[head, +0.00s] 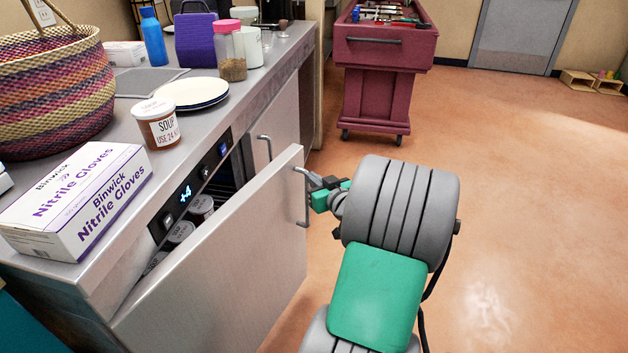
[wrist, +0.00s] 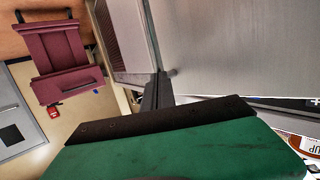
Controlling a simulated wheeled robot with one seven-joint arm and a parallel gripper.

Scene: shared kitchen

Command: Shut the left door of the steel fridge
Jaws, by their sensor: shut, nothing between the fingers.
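The steel fridge (head: 215,160) is built in under the counter, with a lit display on its front strip. Its left door (head: 225,265) stands open, swung out into the room from the left side. The upright bar handle (head: 304,200) is near the door's free edge. Jars (head: 201,205) show inside through the gap. My gripper (head: 316,184) is shut and empty beside the upper part of this handle; I cannot tell if it touches. In the wrist view the fingers (wrist: 157,90) are dark and together, beside the grey door panel (wrist: 240,45).
The fridge's right door (head: 285,115) looks shut. The counter holds a glove box (head: 75,205), a soup tub (head: 158,124), plates (head: 188,92) and a woven basket (head: 50,90). A maroon cart (head: 375,95) stands beyond. The floor (head: 520,200) on the right is clear.

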